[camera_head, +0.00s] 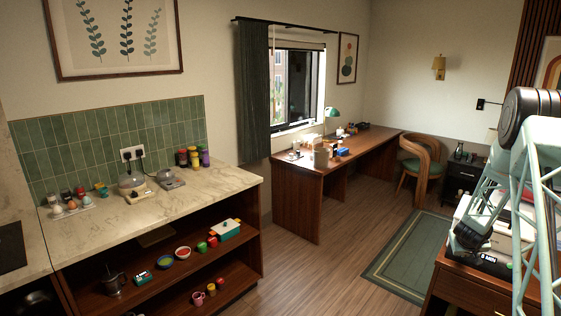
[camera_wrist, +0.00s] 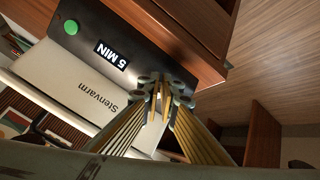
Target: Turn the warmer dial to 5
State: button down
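The warmer is a pale box marked "Stenvarm" with a dark front panel (camera_wrist: 140,58). The warmer (camera_head: 483,262) also shows at the right of the head view, partly covered by my arm. My gripper (camera_wrist: 166,88) is at the end of the panel away from the green button, its fingertips close together against or just in front of it. The dial cannot be made out; the fingertips cover that part. Whether they grip it is unclear.
The warmer stands on a brown wooden cabinet (camera_head: 468,283), whose edge runs close beside the panel. Open wood floor (camera_head: 330,265) and a green rug (camera_head: 405,258) lie to the left. A marble counter (camera_head: 205,190) with small kitchen things stands far left.

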jog(key=shift+a+r, duration=0.1)
dwell(0.3)
jog(key=shift+s+a+r, duration=0.2)
jog(key=shift+s, duration=0.1)
jog(key=shift+s+p+v, duration=0.2)
jog(key=shift+p+v, duration=0.4)
jog(key=shift+v, duration=1.9)
jog(key=shift+w, duration=0.15)
